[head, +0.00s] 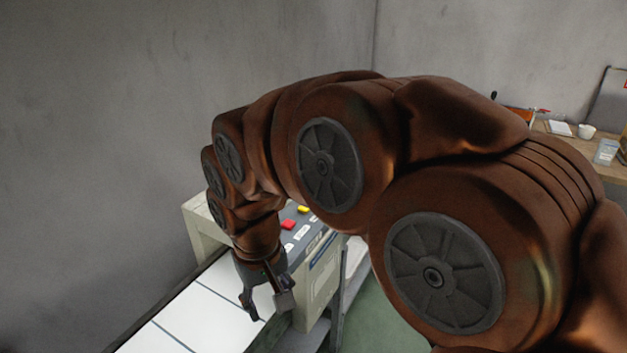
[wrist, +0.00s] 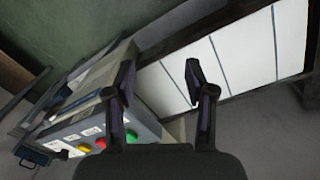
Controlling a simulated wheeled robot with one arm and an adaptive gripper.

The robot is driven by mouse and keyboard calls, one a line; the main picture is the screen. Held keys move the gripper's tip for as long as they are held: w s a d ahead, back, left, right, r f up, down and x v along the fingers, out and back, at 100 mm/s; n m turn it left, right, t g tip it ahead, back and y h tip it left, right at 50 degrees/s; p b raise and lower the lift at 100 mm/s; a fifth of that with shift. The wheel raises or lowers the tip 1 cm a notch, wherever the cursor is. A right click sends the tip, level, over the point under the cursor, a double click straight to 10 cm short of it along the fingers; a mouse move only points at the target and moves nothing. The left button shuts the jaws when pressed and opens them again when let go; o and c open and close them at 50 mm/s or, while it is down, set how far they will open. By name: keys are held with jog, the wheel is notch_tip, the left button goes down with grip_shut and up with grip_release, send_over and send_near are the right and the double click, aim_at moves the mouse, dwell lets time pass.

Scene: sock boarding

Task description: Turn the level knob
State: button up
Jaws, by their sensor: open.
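The control panel (head: 305,238) is a grey sloped top on a pale machine box, with red and yellow buttons and white labels. In the wrist view the panel (wrist: 148,124) shows green, red and yellow buttons beside its labels. I cannot make out a level knob for certain in either view; my arm hides part of the panel in the head view. My gripper (head: 268,303) points down over the white conveyor slats, in front of the panel. In the wrist view my gripper (wrist: 159,82) has its fingers apart with nothing held between them.
A conveyor of white slats (head: 180,318) with dark edges runs beside the machine box. It also shows in the wrist view (wrist: 245,55). A wooden table (head: 612,172) with a white cup (head: 586,131) stands at the far right. Grey walls close the back.

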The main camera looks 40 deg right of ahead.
jog(key=w+d+r+m, duration=0.1)
jog(key=w+d, duration=0.3)
jog(key=w+d+r+m+t, duration=0.1)
jog(key=w+d+r+m, duration=0.1)
jog(key=w+d, duration=0.2)
jog(key=w+d+r+m+h+p, duration=0.1)
jog(key=w+d+r, duration=0.1)
jog(key=w+d, duration=0.2)
jog(key=shift+w+d+r+t, duration=0.15)
jog(key=shift+w+d+t, duration=0.15)
jog(key=shift+d+t, duration=0.1)
jog(key=w+d+r+m+h, duration=0.1)
jog(key=w+d+m, duration=0.15)
jog(key=d, duration=0.55)
jog(key=w+d+r+m+h, duration=0.1)
jog(key=w+d+r+m, duration=0.15)
jog(key=d, duration=0.55)
jog(key=shift+t, duration=0.4)
jog(key=shift+a+p+x, duration=0.15)
jog(key=shift+p+x, duration=0.65)
jog(key=shift+x, duration=1.25)
jog(key=shift+a+p+x, duration=0.1)
jog(key=shift+p+x, duration=0.7)
jog(key=shift+x, duration=1.25)
jog(key=shift+s, duration=0.2)
grip_shut()
